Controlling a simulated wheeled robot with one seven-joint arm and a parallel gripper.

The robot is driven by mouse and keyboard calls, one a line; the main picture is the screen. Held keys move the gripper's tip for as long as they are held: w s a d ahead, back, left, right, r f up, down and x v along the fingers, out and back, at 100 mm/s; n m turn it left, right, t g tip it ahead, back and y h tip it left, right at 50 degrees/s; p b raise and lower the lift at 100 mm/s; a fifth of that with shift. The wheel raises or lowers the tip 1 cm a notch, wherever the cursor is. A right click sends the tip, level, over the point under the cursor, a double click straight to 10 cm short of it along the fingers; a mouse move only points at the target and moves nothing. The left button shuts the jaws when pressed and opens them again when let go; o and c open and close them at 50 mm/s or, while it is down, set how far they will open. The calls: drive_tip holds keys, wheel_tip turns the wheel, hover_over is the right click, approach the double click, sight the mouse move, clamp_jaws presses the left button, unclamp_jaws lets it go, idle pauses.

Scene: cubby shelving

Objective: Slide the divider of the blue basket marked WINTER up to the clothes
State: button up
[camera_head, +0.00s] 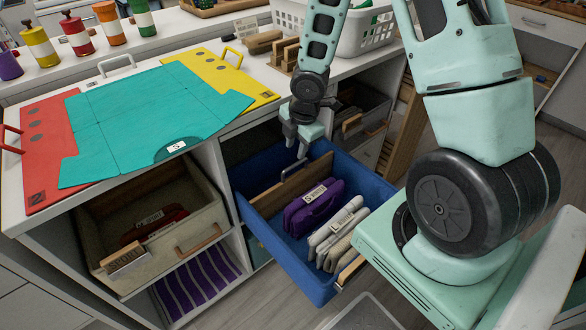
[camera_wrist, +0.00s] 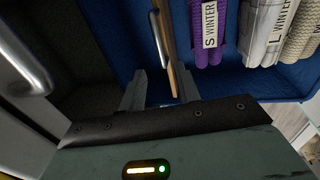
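The blue basket (camera_head: 308,281) is pulled out of its cubby. Its wooden divider (camera_head: 291,188) stands across the basket with a dark handle on its face; the divider also shows in the wrist view (camera_wrist: 172,55). Purple folded clothes (camera_head: 314,207) tagged S WINTER stand to its right with a gap between, followed by pale clothes (camera_head: 338,232) tagged L WINTER. My gripper (camera_head: 297,153) is above the divider. In the wrist view my gripper (camera_wrist: 160,88) is open, one finger on each side of the divider's near end. I cannot tell whether they touch it.
A beige basket (camera_head: 180,248) sits in the cubby to the left. A white basket (camera_head: 365,35) and wooden blocks stand behind. The blue basket's floor between divider and purple clothes is clear.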

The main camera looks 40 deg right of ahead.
sight(292, 166)
drive_tip(key=f, duration=0.2)
drive_tip(key=w+f+b, duration=0.1)
drive_tip(key=f, duration=0.1)
drive_tip(key=f+b, duration=0.1)
drive_tip(key=f, duration=0.2)
drive_tip(key=shift+w, duration=0.25)
clamp_jaws()
